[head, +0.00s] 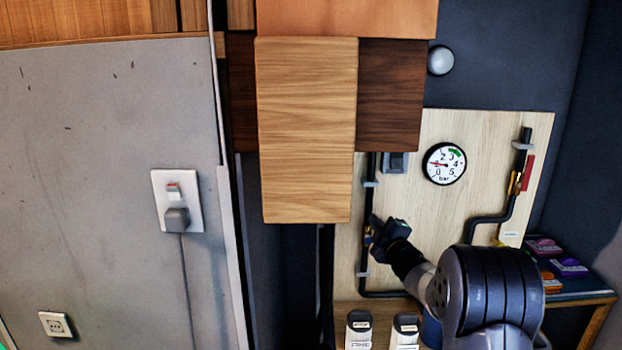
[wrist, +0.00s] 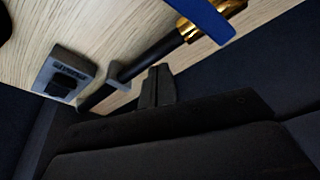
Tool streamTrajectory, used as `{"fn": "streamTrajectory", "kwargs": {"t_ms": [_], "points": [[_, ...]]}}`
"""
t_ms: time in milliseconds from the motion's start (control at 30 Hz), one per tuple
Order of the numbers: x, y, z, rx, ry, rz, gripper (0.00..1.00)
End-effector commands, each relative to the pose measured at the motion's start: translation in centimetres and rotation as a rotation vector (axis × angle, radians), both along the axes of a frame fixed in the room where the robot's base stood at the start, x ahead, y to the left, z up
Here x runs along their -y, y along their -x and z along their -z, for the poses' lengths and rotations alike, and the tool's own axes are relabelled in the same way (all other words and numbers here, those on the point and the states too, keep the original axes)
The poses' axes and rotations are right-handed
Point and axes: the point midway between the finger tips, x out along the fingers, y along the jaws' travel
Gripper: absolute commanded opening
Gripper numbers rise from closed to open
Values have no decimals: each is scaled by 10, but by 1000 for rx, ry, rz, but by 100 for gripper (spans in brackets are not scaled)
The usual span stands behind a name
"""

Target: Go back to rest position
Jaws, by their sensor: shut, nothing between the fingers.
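My gripper (head: 384,232) is in front of the wooden panel, close to the left black pipe. In the wrist view its fingers (wrist: 158,86) are shut together with nothing between them. A brass valve with a blue lever (wrist: 205,18) is on the pipe just beyond the fingertips. The lever looks apart from the fingers. In the head view my gripper mostly hides this valve. My arm reaches in from the lower right.
The panel (head: 420,228) carries a pressure gauge (head: 444,163) and a red-handled valve (head: 527,172). An open wooden cabinet door (head: 307,130) hangs at upper left of my gripper. Two white bottles (head: 359,331) stand below. Small coloured boxes (head: 570,267) lie on a shelf at right.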

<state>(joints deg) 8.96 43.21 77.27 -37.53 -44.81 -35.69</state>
Motion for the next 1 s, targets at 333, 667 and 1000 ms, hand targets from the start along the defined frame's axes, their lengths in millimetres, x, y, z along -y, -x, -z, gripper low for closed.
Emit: {"fn": "streamTrajectory", "kwargs": {"t_ms": [333, 667, 1000], "points": [[-9, -2, -5, 8, 202, -21, 0], [-12, -2, -1, 7, 296, -22, 0], [-12, -2, 0, 7, 302, -20, 0]]}}
